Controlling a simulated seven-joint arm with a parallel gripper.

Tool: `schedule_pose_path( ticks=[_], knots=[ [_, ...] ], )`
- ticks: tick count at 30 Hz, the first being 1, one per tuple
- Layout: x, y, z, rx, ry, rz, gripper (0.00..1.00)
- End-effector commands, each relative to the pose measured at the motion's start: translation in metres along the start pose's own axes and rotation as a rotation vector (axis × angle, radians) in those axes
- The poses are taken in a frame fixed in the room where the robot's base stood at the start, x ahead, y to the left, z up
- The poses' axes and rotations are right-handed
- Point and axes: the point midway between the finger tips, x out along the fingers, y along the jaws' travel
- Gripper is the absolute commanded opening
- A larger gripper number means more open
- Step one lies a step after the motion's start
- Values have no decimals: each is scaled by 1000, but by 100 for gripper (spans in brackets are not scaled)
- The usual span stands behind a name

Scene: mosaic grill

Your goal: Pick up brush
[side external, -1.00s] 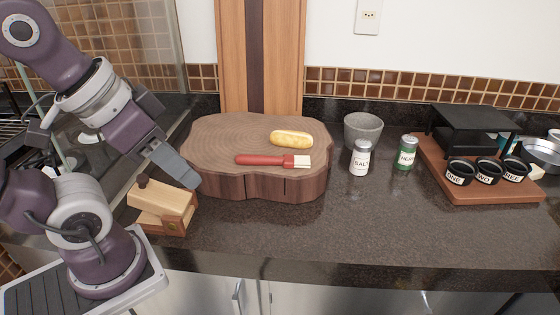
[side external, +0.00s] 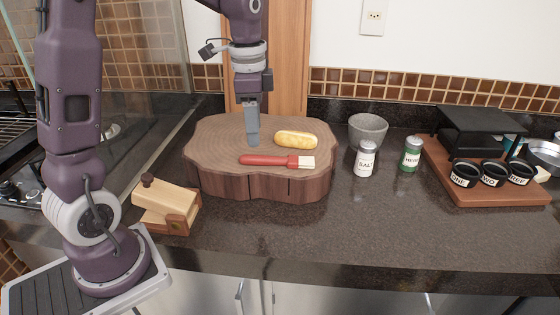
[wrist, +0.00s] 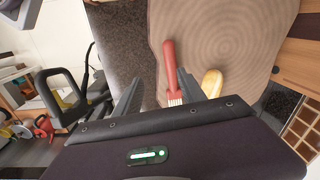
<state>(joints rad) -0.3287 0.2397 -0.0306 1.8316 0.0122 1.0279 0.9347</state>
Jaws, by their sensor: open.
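The brush has a red handle (side external: 262,160) and pale bristles (side external: 307,162). It lies flat on the front part of the round wooden board (side external: 225,150), handle to the left. My gripper (side external: 252,142) points down over the board, just behind the brush handle and left of the bread roll (side external: 296,140). In the wrist view, my open gripper (wrist: 157,76) shows the brush (wrist: 170,65) between its finger lines, close to the right finger. The bread roll (wrist: 212,83) lies outside that finger. The jaws hold nothing.
A wooden press-like box (side external: 165,205) stands left of the board. A grey bowl (side external: 367,128), salt shaker (side external: 365,160) and green shaker (side external: 411,155) stand to the right. A wooden tray (side external: 490,192) with black cups is at far right. The front counter is clear.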

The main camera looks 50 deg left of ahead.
Motion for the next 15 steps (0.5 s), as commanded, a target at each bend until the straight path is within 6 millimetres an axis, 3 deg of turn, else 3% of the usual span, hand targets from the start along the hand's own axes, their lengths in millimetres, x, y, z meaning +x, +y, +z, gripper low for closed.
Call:
schedule_pose_path(
  ticks=[3,15],
  knots=[
    [19,-18,-1,54,-21,35,48],
    [83,-23,0,65,-24,41,48]
  ],
)
